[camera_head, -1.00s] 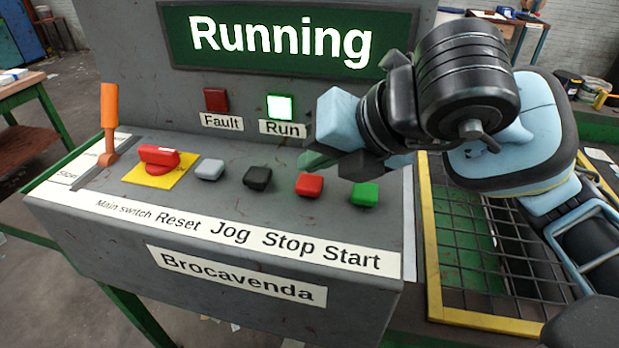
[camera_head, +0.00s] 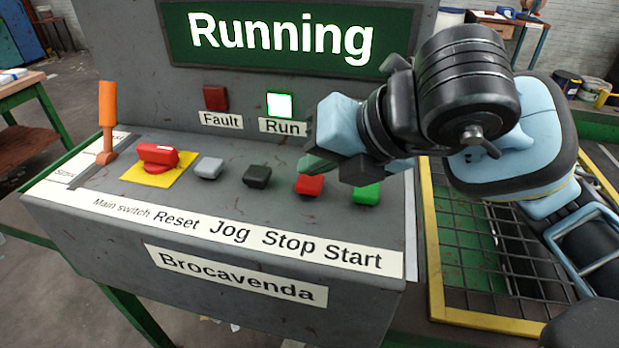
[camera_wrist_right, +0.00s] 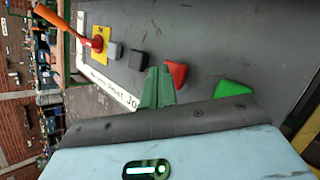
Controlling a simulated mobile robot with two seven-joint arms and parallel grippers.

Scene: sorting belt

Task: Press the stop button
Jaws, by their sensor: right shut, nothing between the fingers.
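The red stop button (camera_head: 309,184) sits on the grey control panel above the "Stop" label, between the black jog button (camera_head: 257,176) and the green start button (camera_head: 367,193). My right gripper (camera_head: 312,164) is shut and empty, with its green fingertips right behind and above the stop button. In the right wrist view the fingers (camera_wrist_right: 157,88) are together beside the stop button (camera_wrist_right: 176,74); I cannot tell whether they touch it. The display (camera_head: 285,38) reads "Running" and the Run lamp (camera_head: 280,106) is lit white. My left gripper is not in view.
A grey reset button (camera_head: 208,168), a red main switch (camera_head: 158,155) on a yellow plate and an orange lever (camera_head: 107,115) stand left on the panel. The Fault lamp (camera_head: 215,99) is dark red. A yellow-framed mesh (camera_head: 470,320) lies right of the panel.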

